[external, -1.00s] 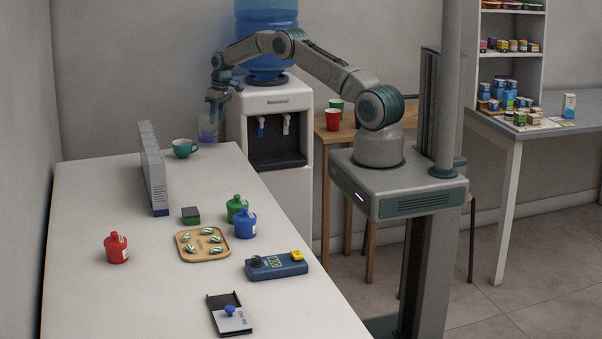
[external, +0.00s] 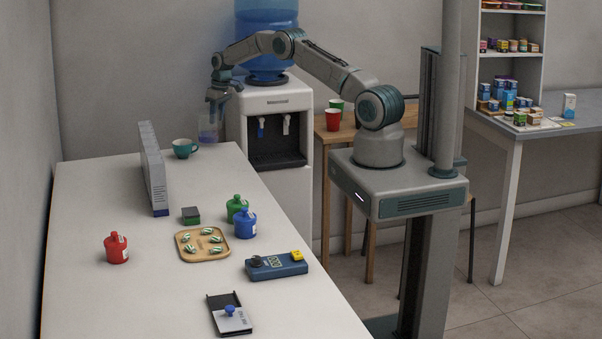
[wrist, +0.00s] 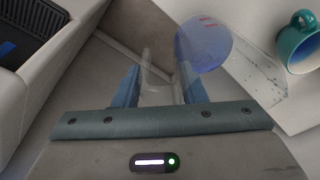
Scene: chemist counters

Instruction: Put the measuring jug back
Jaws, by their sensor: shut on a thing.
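The measuring jug (external: 208,132) is clear with a blue-violet tint. It is at the far end of the white counter (external: 110,190), just right of a teal mug (external: 184,148). My gripper (external: 213,108) is shut on it from above. In the wrist view the fingers (wrist: 158,90) close around its clear handle, and the round tinted body (wrist: 203,44) shows beyond them, near the counter's edge. The teal mug also shows there at the right (wrist: 298,42). I cannot tell whether the jug's base touches the counter.
A water dispenser (external: 277,190) stands right of the counter's far end, with a gap showing between them in the wrist view. Upright grey boxes (external: 153,172) stand left of the mug.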

